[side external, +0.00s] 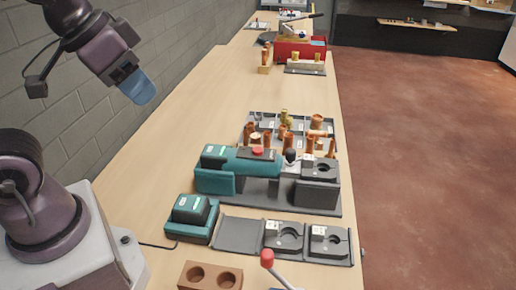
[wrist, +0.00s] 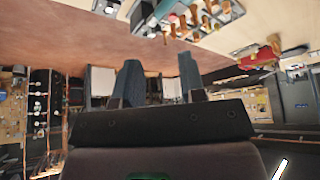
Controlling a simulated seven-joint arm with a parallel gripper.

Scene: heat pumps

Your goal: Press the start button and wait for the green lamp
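A teal and grey machine (side external: 245,172) stands mid-table in the side external view, with a red button-like cap (side external: 258,151) and a pale green panel (side external: 215,150) on top. A smaller teal box (side external: 191,216) in front of it has a pale green top face (side external: 189,203). I cannot tell which part is the start button or whether a green lamp is lit. My gripper (side external: 137,88) hangs high at upper left, well away from both. In the wrist view its two fingers (wrist: 160,82) are apart with nothing between them.
A rack of copper fittings (side external: 283,128) stands behind the machine. Grey fixture plates (side external: 287,238), a red-knobbed lever (side external: 268,258) and a brown two-hole block (side external: 210,276) lie in front. A red toolbox (side external: 300,49) is far back. The table's left middle is bare beside a block wall.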

